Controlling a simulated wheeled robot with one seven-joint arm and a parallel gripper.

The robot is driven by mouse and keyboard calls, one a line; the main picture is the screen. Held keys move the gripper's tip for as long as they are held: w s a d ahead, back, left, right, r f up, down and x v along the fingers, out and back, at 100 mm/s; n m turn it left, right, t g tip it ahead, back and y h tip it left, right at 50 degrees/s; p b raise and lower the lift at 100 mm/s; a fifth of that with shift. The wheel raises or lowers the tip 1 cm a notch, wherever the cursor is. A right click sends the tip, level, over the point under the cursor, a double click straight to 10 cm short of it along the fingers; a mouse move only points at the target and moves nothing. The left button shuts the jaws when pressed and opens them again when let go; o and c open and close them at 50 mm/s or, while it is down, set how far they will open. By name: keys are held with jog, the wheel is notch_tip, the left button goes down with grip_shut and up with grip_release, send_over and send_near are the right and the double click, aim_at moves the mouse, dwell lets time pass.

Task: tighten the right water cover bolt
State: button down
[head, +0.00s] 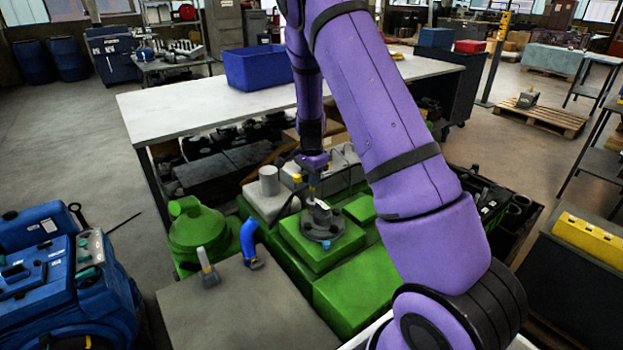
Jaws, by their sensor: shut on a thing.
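The green diesel engine (350,290) stands in front of the workbench. A grey round flanged cover (322,226) sits on a raised green block on its top, with small bolts around its rim; I take it for the water cover. My gripper (312,172) points down just above this cover. It is shut on a slim upright tool (312,190), whose lower end reaches down to the cover. Whether the tool sits on a bolt is too small to tell. The right bolt cannot be made out clearly. My purple arm hides the engine's right part.
A blue bin (258,68) sits on the white workbench (180,105) behind. A blue machine (60,275) is at left, and a yellow case (590,240) at right.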

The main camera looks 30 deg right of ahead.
jog(key=m, duration=0.4)
jog(key=shift+w+m, duration=0.1)
jog(key=shift+m, duration=0.2)
jog(key=m, duration=0.5)
